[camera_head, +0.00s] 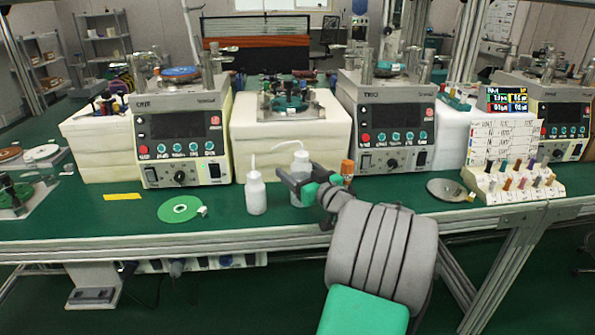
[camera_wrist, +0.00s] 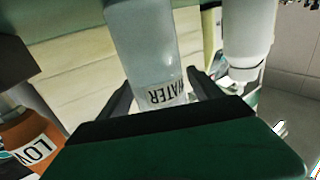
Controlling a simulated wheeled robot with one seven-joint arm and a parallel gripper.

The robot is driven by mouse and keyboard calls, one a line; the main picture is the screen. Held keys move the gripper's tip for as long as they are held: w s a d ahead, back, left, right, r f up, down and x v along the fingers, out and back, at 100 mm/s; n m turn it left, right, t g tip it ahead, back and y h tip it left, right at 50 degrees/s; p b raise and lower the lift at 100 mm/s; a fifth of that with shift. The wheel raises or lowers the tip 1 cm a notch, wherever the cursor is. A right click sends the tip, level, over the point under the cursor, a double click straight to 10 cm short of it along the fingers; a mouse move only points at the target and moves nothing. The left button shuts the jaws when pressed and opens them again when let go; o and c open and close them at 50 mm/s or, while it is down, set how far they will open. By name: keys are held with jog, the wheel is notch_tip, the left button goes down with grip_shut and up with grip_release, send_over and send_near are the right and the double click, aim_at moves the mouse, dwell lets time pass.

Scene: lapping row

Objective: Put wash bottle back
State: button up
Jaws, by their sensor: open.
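Two white wash bottles stand on the green bench in the head view. One wash bottle (camera_head: 256,196) stands free at the left; in the wrist view it appears to be the bottle at the right (camera_wrist: 248,40). The other wash bottle (camera_head: 300,164) is at my gripper (camera_head: 297,184). In the wrist view this bottle (camera_wrist: 143,45) carries an upside-down WATER label, and it sits between the two dark fingers of my gripper (camera_wrist: 163,95). The fingers are open, one on each side. Its lower part is partly hidden by my gripper in the head view.
An orange bottle (camera_head: 347,169) stands close to the right of my gripper; its label is partly visible in the wrist view (camera_wrist: 28,140). Control-box machines (camera_head: 180,135) (camera_head: 392,120) stand behind. A green disc (camera_head: 181,209) lies left. A metal dish (camera_head: 447,191) lies right.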

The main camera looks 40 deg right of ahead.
jog(key=s, duration=0.4)
jog(key=s+a, duration=0.1)
jog(key=s, duration=0.7)
jog(key=shift+a+r, duration=0.15)
jog(key=shift+a, duration=0.15)
dwell(0.8)
